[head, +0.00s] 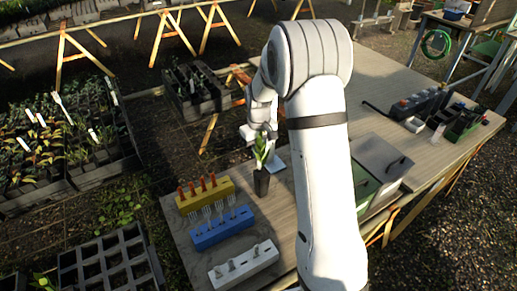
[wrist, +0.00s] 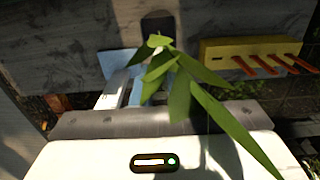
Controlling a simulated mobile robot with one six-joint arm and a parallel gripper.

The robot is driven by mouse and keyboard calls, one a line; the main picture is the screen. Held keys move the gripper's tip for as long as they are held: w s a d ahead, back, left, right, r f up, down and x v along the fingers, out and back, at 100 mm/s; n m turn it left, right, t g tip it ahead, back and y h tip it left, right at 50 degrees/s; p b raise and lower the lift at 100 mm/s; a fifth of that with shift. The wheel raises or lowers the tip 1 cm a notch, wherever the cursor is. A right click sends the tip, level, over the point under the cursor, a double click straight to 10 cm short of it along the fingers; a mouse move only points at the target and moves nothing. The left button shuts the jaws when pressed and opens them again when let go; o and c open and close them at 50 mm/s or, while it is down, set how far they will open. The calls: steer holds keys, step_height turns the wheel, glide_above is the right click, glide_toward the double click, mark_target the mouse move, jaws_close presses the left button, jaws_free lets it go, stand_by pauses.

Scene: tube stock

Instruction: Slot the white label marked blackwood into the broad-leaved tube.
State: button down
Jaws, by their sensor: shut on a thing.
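The broad-leaved tube (head: 261,183) is a small black pot that stands upright on the wooden bench, with long green leaves (head: 261,150) rising from it. In the wrist view the leaves (wrist: 175,80) reach toward the camera and partly cover the jaws. My gripper (wrist: 122,90) is beside and above the plant, shut on a pale strip (wrist: 104,101) that looks like the white label. Its writing cannot be read, and its lower end is hidden. I cannot tell whether it touches the tube. In the head view my arm hides part of the gripper.
A yellow block (head: 204,194) with orange-handled tools, a blue block (head: 222,228) with forks and a white block (head: 243,265) stand at the bench's left. A lidded grey box (head: 382,160) is right of my arm. Plant trays (head: 103,180) with white labels lie left.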

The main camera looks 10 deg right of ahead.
steer(key=shift+f+b, duration=1.5)
steer(key=shift+f, duration=0.75)
steer(key=shift+f, duration=0.25)
steer(key=c, duration=1.3)
jaws_free()
steer(key=shift+c, duration=0.2)
steer(key=shift+r, duration=0.1)
step_height(320, 180, up, 8)
steer(key=b, duration=0.1)
